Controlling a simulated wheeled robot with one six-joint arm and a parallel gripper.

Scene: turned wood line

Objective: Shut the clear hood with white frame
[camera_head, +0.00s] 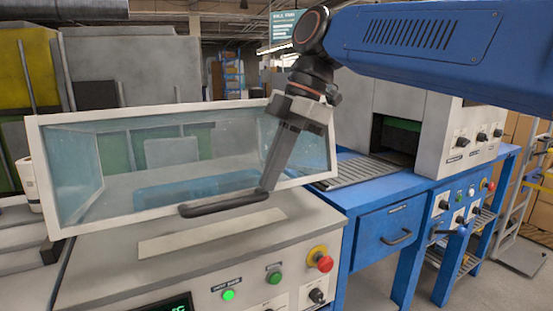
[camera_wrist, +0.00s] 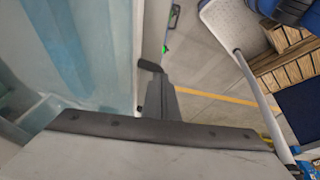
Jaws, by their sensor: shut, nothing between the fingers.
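The clear hood with white frame (camera_head: 40,140) sits on the grey machine at left in the head view, its front pane tilted and its lower edge seemingly raised off the deck. Its dark bar handle (camera_head: 222,204) runs along the lower front edge. My gripper (camera_head: 268,186) points down in front of the pane's right part, its fingers shut and empty, with the tips at the handle's right end. I cannot tell whether they touch it. In the wrist view the fingers (camera_wrist: 160,88) point toward a dark handle end (camera_wrist: 150,66), beside the bluish clear pane (camera_wrist: 88,50).
The machine's front panel has a red knob (camera_head: 324,263) and green buttons (camera_head: 228,295). A blue bench (camera_head: 375,237) with a drawer and a grey boxy machine (camera_head: 425,130) stands at right. Floor with a yellow line (camera_wrist: 215,96) shows in the wrist view.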

